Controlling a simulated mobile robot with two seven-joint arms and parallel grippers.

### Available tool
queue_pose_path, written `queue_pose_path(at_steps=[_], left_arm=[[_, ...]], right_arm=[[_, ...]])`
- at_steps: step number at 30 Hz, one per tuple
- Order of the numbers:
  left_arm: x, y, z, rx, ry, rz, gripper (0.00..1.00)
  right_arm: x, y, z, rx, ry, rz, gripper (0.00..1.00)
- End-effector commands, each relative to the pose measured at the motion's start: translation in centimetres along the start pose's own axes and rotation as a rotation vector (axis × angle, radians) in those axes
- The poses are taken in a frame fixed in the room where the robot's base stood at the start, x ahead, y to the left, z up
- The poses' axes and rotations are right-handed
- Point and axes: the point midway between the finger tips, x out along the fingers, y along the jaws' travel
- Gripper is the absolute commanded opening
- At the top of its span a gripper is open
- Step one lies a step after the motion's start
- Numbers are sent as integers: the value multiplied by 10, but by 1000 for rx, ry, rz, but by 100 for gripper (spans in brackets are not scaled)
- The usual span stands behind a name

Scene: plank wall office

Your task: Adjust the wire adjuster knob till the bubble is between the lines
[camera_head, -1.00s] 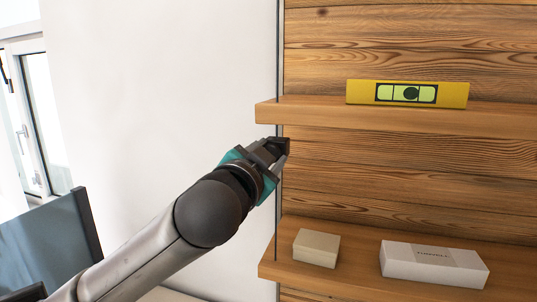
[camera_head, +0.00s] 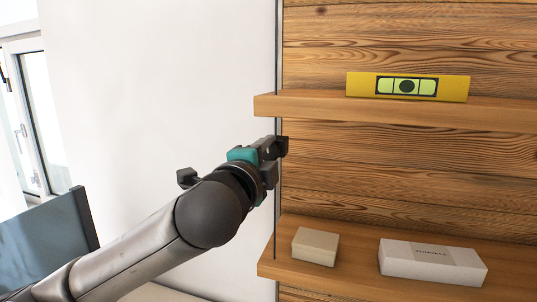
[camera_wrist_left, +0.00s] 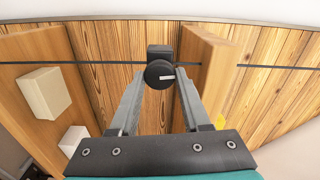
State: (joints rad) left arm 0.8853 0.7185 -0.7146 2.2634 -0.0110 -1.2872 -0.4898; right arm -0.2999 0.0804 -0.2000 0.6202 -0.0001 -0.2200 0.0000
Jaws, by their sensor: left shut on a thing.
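The yellow spirit level (camera_head: 455,88) rests on the upper wooden shelf (camera_head: 330,106). Its green vial shows a dark round bubble (camera_head: 407,87) between the two lines, near their middle. The wire adjuster knob (camera_wrist_left: 158,75) is black and round with a white mark and sits on a dark wire (camera_wrist_left: 100,63) between the shelves. My left gripper (camera_head: 273,149) is shut on the knob at the left edge of the plank wall; its fingers hide part of the knob in the head view. My right gripper is not in view.
The lower shelf (camera_head: 350,277) holds a small beige box (camera_head: 315,247) and a long white box (camera_head: 432,262). A dark screen-like panel (camera_head: 40,235) stands at the lower left. The white wall (camera_head: 160,80) left of the shelves is clear.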

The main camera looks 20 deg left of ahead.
Motion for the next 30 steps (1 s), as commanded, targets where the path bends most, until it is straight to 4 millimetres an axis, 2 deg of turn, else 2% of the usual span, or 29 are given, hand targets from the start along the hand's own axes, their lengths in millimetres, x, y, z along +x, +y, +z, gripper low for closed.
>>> queue_pose_path(at_steps=[7, 20, 21, 28, 30], left_arm=[[0, 0, 0, 60, -1, 1, 0], [0, 0, 0, 69, -1, 1, 0], [0, 0, 0, 69, -1, 1, 48], [0, 0, 0, 68, 0, 0, 74], [0, 0, 0, 68, 0, 0, 75]], right_arm=[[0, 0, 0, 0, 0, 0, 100], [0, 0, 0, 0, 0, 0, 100], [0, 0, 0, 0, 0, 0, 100], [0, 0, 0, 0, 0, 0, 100], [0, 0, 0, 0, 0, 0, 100]])
